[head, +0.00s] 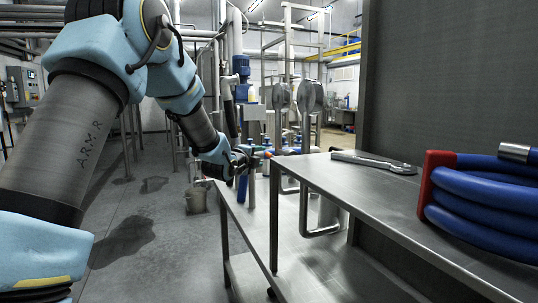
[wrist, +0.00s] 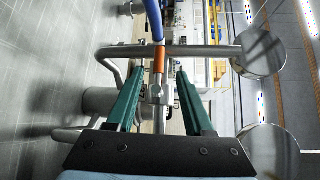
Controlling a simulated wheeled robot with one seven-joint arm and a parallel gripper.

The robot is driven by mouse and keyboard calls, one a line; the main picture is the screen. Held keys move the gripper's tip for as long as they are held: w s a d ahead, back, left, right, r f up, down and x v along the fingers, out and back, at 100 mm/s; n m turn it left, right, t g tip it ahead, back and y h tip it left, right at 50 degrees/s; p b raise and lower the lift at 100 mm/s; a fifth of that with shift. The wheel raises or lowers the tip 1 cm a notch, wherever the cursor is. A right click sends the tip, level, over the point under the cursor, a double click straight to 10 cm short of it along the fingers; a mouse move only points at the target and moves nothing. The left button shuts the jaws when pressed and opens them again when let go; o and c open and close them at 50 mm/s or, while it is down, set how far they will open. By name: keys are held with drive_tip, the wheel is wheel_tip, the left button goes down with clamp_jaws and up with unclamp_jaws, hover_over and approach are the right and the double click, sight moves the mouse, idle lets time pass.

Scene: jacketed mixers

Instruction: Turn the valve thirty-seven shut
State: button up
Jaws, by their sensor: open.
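My gripper (wrist: 160,74) is open, its two green fingers apart on either side of a metal fitting (wrist: 160,94) with an orange section (wrist: 159,60) and a long blue part (wrist: 154,20) beyond it. I cannot tell whether the fingers touch it. In the head view my gripper (head: 243,160) is at the end of the outstretched arm, by pipework with blue parts and a small orange piece (head: 268,154). No number thirty-seven is readable, so I cannot tell which piece is that valve or how its handle is set.
A steel table (head: 330,176) on the right carries a wrench (head: 374,162) and a coiled blue hose (head: 480,200) in a red holder (head: 434,180). Bent metal pipes and round metal discs (wrist: 262,54) stand close to the gripper. Floor at left is mostly clear.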

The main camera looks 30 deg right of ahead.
sight(268, 155)
drive_tip(key=p+x, duration=0.3)
drive_tip(key=x, duration=0.6)
drive_tip(key=shift+w+a, duration=0.1)
clamp_jaws()
idle(1.2)
